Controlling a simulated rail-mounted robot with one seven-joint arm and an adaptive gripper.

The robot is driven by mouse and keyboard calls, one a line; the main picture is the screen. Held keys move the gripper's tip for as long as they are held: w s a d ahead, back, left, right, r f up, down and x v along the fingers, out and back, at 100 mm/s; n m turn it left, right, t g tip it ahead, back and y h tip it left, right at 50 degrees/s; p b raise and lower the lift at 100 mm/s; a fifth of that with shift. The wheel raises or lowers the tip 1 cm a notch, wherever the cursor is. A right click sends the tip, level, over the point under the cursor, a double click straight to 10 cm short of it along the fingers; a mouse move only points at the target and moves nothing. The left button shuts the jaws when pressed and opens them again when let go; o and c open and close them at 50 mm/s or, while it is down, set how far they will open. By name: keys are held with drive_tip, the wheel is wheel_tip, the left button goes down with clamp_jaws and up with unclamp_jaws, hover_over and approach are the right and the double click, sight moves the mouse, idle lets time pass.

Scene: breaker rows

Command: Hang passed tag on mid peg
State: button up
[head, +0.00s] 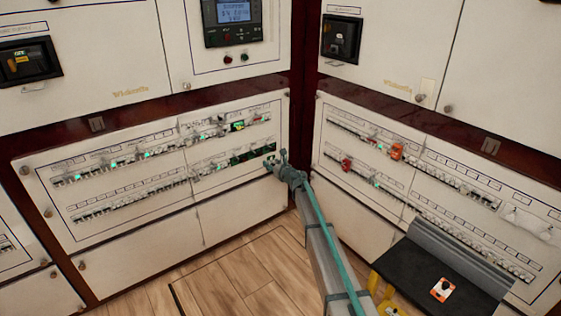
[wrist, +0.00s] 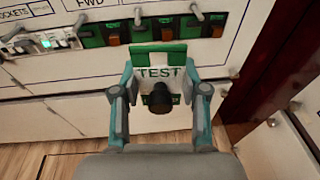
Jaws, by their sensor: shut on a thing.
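The green and white tag (wrist: 143,74) reads "TEST" in the wrist view; a black knob (wrist: 160,98) on its front hides its lower text. My gripper (wrist: 162,88) is shut on it, a finger at each side. Three grey pegs stick out along the top: a left one (wrist: 81,22), the mid peg (wrist: 138,15) and a right one (wrist: 196,11). The tag's top edge is below the peg row, between the mid and right pegs in the picture. I cannot tell its distance from the panel. In the head view my gripper (head: 281,164) is at the left panel's lower right end.
A breaker row (wrist: 40,40) with a green light is left of the pegs. A black tray (head: 415,265) at lower right holds an orange and white tag (head: 442,289). The right panel (head: 400,190) meets the left one at a dark corner. The wooden floor (head: 240,270) is mostly clear.

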drive_tip(key=a, duration=0.1)
drive_tip(key=a+f, duration=0.1)
drive_tip(key=a+n+y, duration=0.1)
drive_tip(key=shift+w+a+f+g, duration=0.2)
drive_tip(key=shift+w+f+g, duration=0.1)
drive_tip(key=shift+w+g, duration=0.1)
drive_tip(key=shift+r+x, duration=0.25)
drive_tip(key=shift+x, duration=1.15)
drive_tip(key=shift+r+x, duration=0.2)
drive_tip(key=shift+x, duration=1.15)
drive_tip(key=shift+r+p+x, duration=0.1)
drive_tip(key=shift+p+x, duration=0.05)
drive_tip(key=shift+x, duration=0.55)
drive_tip(key=shift+r+p+x, duration=0.15)
drive_tip(key=shift+x, duration=0.5)
drive_tip(key=o, duration=0.9)
drive_tip(key=shift+a, duration=0.1)
drive_tip(key=shift+o, duration=0.2)
